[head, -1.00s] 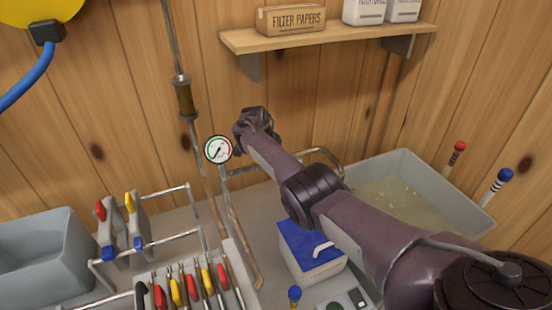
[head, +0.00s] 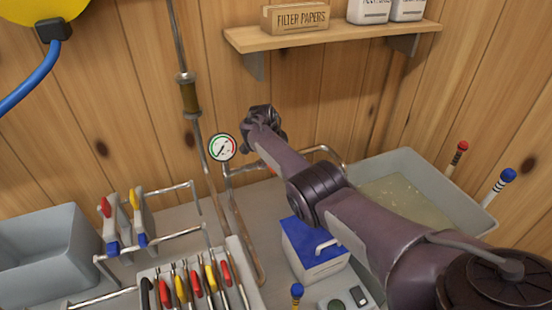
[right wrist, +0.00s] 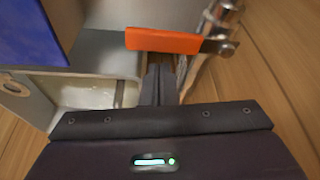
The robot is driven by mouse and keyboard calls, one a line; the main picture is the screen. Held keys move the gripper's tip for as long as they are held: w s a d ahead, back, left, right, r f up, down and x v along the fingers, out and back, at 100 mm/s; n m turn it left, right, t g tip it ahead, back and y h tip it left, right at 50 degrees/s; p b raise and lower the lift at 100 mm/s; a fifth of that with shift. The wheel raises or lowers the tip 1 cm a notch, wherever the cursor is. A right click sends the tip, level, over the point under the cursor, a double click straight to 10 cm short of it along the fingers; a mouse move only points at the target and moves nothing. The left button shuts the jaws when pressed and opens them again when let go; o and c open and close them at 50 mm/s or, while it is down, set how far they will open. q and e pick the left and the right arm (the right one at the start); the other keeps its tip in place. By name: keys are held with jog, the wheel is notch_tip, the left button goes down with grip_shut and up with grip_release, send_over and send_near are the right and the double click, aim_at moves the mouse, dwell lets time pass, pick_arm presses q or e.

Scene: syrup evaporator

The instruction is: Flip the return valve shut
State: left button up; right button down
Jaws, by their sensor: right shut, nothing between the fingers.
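The valve's orange lever (right wrist: 165,40) shows in the right wrist view, lying across the picture just beyond my fingertips. It joins a metal pivot (right wrist: 222,47) on a shiny pipe (right wrist: 207,45) at its right. My right gripper (right wrist: 160,72) is shut and empty, its fingertips pointing at the lever. I cannot tell whether they touch it. In the head view my right arm reaches to the back wall beside the gauge (head: 222,148); its wrist hides the fingers and most of the valve. My left gripper is not in view.
A pan of pale liquid (head: 400,195) stands at the right, with a blue-lidded box (head: 315,250) in front. A rack of coloured-handled tools (head: 195,285) and a grey bin (head: 45,260) stand left. A shelf (head: 335,36) hangs above my right wrist.

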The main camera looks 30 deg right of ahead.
notch_tip(320, 180, up, 9)
jog(key=shift+a+r, duration=0.15)
jog(key=shift+a, duration=0.15)
jog(key=shift+w, duration=0.1)
dwell(0.4)
